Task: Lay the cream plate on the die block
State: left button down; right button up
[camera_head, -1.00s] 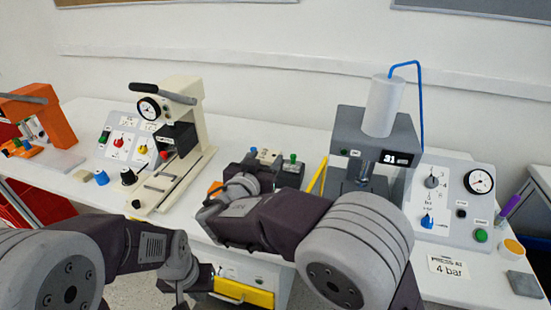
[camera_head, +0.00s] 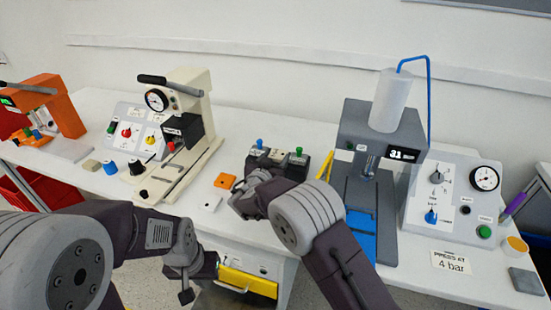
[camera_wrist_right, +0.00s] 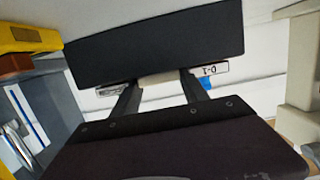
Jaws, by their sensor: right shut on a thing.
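My right gripper (camera_head: 240,204) is low over the front of the table, its fingers mostly hidden by its wrist in the head view. In the right wrist view, its two dark fingers (camera_wrist_right: 160,92) are shut on a small cream piece, which I take for the cream plate (camera_wrist_right: 160,79); only part of it shows. I cannot tell for sure which thing is the die block. My left gripper (camera_head: 200,280) is open and empty, low in front of the table near the yellow drawer.
An orange plate (camera_head: 225,181) and a white plate (camera_head: 210,203) lie left of my right gripper. A dark block with coloured knobs (camera_head: 278,160) stands behind it. The cream press (camera_head: 190,125) is left, the grey press (camera_head: 358,130) right, with a blue surface (camera_head: 362,222) before it.

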jog(key=shift+f+b, duration=0.1)
jog(key=shift+b, duration=0.2)
jog(key=o, duration=1.1)
jog(key=shift+r+p, duration=0.2)
jog(key=shift+p, duration=0.1)
jog(key=b+v, duration=0.1)
jog(key=v, duration=1.1)
jog(key=shift+s, duration=0.1)
